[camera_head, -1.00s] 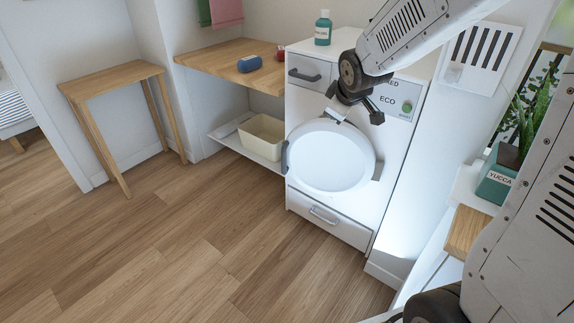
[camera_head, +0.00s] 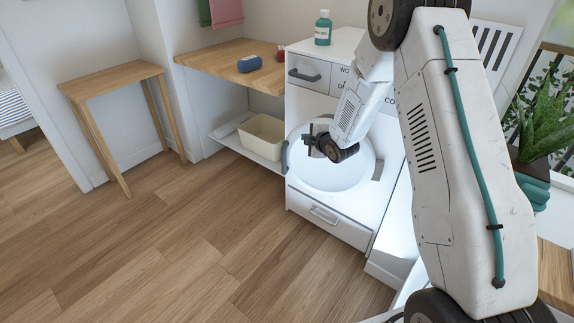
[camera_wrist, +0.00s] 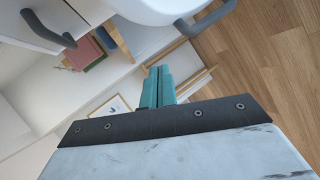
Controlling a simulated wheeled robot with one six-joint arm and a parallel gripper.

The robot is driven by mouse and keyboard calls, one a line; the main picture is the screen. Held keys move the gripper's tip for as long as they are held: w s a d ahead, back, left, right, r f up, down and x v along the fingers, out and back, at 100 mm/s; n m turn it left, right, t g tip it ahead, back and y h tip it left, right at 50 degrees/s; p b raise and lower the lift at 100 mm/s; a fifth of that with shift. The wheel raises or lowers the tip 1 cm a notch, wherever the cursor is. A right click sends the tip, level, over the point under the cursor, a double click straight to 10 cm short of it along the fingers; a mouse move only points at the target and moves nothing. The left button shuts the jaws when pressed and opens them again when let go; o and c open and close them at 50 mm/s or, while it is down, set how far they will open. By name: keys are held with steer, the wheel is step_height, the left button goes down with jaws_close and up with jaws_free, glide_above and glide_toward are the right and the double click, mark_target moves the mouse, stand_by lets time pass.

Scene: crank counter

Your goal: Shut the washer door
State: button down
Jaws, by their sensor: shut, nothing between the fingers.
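The washer door (camera_head: 318,181) is round and white, on the front of the white washer (camera_head: 313,101). Its dark grey handle (camera_head: 284,157) is at the door's left edge. I cannot tell whether a gap stands between door and washer. My gripper (camera_head: 309,139) is in front of the door's upper left part in the head view and hides some of it. In the wrist view its teal fingers (camera_wrist: 157,87) are together and empty. There, the door (camera_wrist: 150,8) and its handle (camera_wrist: 209,20) are at the top edge, apart from the fingers.
Below the door is a drawer (camera_head: 335,226). A green-labelled bottle (camera_head: 323,28) stands on the washer. To the left are a wooden counter (camera_head: 222,53) with a blue item (camera_head: 249,63), a cream bin (camera_head: 262,136) on a low shelf, and a side table (camera_head: 110,79). The floor (camera_head: 170,240) in front is clear.

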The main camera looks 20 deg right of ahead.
steer(key=s+a+f+n+t+y, duration=0.1)
steer(key=s+f+n+t+y, duration=0.15)
steer(key=f, duration=0.65)
steer(key=s+a+f+n+t+y, duration=0.1)
steer(key=a+f+n+y, duration=0.15)
steer(key=f, duration=0.65)
steer(key=w+a, duration=0.1)
steer(key=w, duration=1.1)
steer(key=shift+w+a+h, duration=0.15)
steer(key=shift+a+h, duration=0.05)
steer(key=shift+h, duration=0.1)
steer(key=shift+r, duration=0.1)
